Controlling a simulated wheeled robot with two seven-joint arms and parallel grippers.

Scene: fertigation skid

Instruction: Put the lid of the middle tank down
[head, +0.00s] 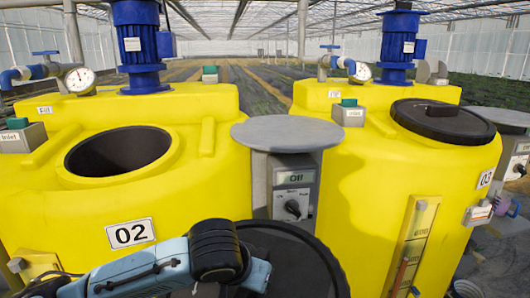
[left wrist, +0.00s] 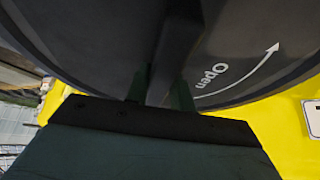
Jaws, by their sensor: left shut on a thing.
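The yellow tank labelled 02 (head: 195,195) stands at the left of the head view, its round top opening (head: 118,152) uncovered. A black round lid (head: 305,265) is at the bottom middle, in front of the tanks and partly cut off by the frame. My left gripper (head: 258,275) is shut on the lid; my arm hides part of it. In the left wrist view, the fingers (left wrist: 160,88) close on the raised bar across the lid (left wrist: 245,45), which bears the word Open and a curved arrow. My right gripper is not in view.
A bare grey round plate (head: 285,132) sits between the tanks, above a control box (head: 293,190) reading Off. Yellow tank 03 (head: 360,190) at right has its black lid (head: 442,120) on. Blue motors (head: 138,45) and gauges (head: 80,79) rise behind the openings.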

